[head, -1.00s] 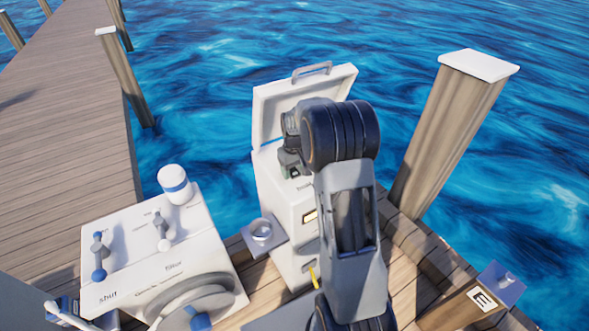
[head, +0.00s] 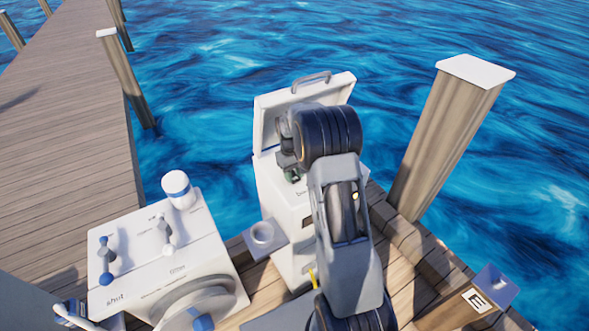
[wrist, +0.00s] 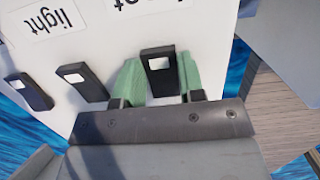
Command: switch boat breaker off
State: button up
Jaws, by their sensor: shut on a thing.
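The boat breaker (wrist: 158,62) is a black rocker or lever with a white square, on the white panel (wrist: 205,35) in the wrist view. A partly cut-off, upside-down label above it seems to end in "oat". My gripper (wrist: 160,82) has its green fingers on both sides of this breaker, shut on it. In the head view the panel lies in the white box (head: 283,205) with its lid (head: 300,100) raised. My gripper (head: 292,168) is there at the box top, mostly hidden behind my arm, and the breaker is hidden.
Two more black switches, a middle one (wrist: 88,84) and a left one (wrist: 30,92), sit beside the gripper; a "light" label (wrist: 62,14) is above. A cup holder (head: 263,236) juts from the box. A wooden post (head: 445,140) stands right.

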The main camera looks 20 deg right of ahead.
jog(key=shift+w+r+g+p, duration=0.15)
jog(key=shift+g+p, duration=0.3)
jog(key=shift+g, duration=0.25)
jog(key=o, duration=0.9)
jog(key=shift+o, duration=0.2)
jog(key=shift+b, duration=0.3)
